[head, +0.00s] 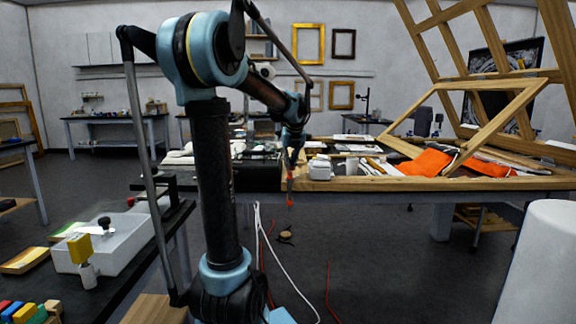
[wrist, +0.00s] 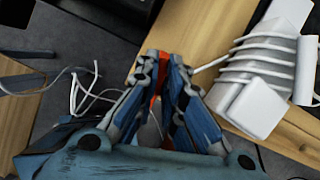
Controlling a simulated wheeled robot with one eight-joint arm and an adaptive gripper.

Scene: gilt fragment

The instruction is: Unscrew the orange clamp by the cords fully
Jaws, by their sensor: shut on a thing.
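The orange clamp (head: 290,188) is at the front edge of the wooden table (head: 370,184) in the head view, with a small part below the edge. In the wrist view only a strip of the orange clamp (wrist: 155,105) shows between the fingers; the rest is hidden. My gripper (head: 291,168) points down over it. In the wrist view my gripper (wrist: 162,62) is shut on the clamp, at the table edge. White cords (head: 259,235) hang below the edge to the left of the clamp; they also show in the wrist view (wrist: 82,92).
A white block wrapped in cord (wrist: 262,75) lies on the tabletop right of my gripper; it also shows in the head view (head: 320,169). A white cylinder (head: 540,265) stands at front right. Some floor is clear.

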